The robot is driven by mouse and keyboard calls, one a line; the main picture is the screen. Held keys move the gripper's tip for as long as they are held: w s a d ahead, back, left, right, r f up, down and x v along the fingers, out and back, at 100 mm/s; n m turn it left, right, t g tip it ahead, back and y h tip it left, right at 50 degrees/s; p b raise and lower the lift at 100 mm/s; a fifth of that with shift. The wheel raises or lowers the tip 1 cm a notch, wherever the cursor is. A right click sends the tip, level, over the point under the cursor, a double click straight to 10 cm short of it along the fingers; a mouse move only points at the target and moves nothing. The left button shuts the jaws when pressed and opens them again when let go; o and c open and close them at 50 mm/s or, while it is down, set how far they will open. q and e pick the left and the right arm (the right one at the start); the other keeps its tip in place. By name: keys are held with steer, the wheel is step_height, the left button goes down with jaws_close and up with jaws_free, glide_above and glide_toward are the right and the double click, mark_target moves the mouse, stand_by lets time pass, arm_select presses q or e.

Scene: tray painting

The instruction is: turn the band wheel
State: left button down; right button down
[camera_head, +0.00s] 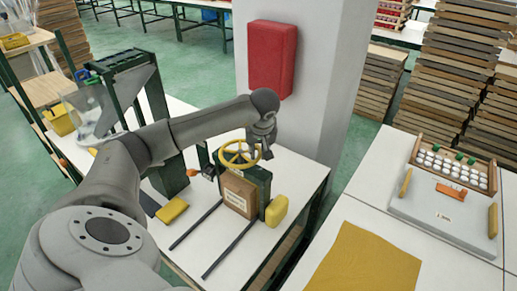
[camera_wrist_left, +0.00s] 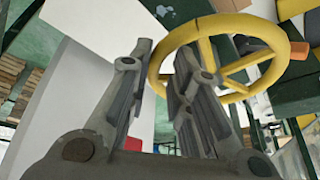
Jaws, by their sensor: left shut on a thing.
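The yellow band wheel (camera_head: 226,161) has a round rim and spokes and sits on top of a dark green machine (camera_head: 262,178) on the white table. My left gripper (camera_head: 262,150) reaches it from behind and to the right, at the right side of the rim. In the left wrist view the wheel (camera_wrist_left: 246,24) fills the upper right, and its rim passes between the two fingers of my left gripper (camera_wrist_left: 160,62), which is shut on it. The fingers hide part of the rim and spokes. My right gripper is not in view.
A cardboard-brown block (camera_head: 238,195) stands in the machine's front, between two dark rails (camera_head: 228,246). A yellow rounded part (camera_head: 277,211) is at its right. A white pillar (camera_head: 325,90) with a red box (camera_head: 272,60) rises close behind my left arm.

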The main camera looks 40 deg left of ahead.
arm_select(q)
steer(key=shift+w+a+n+g, duration=0.2)
steer(key=shift+w+n, duration=0.05)
steer(key=shift+n, duration=0.4)
steer(key=shift+w+a+n+g, duration=0.2)
steer(key=shift+w+n, duration=0.05)
steer(key=shift+n, duration=0.4)
steer(key=c, duration=1.4)
jaws_free()
steer(key=shift+o, duration=0.3)
steer(key=shift+y, duration=0.3)
steer(key=v, duration=1.2)
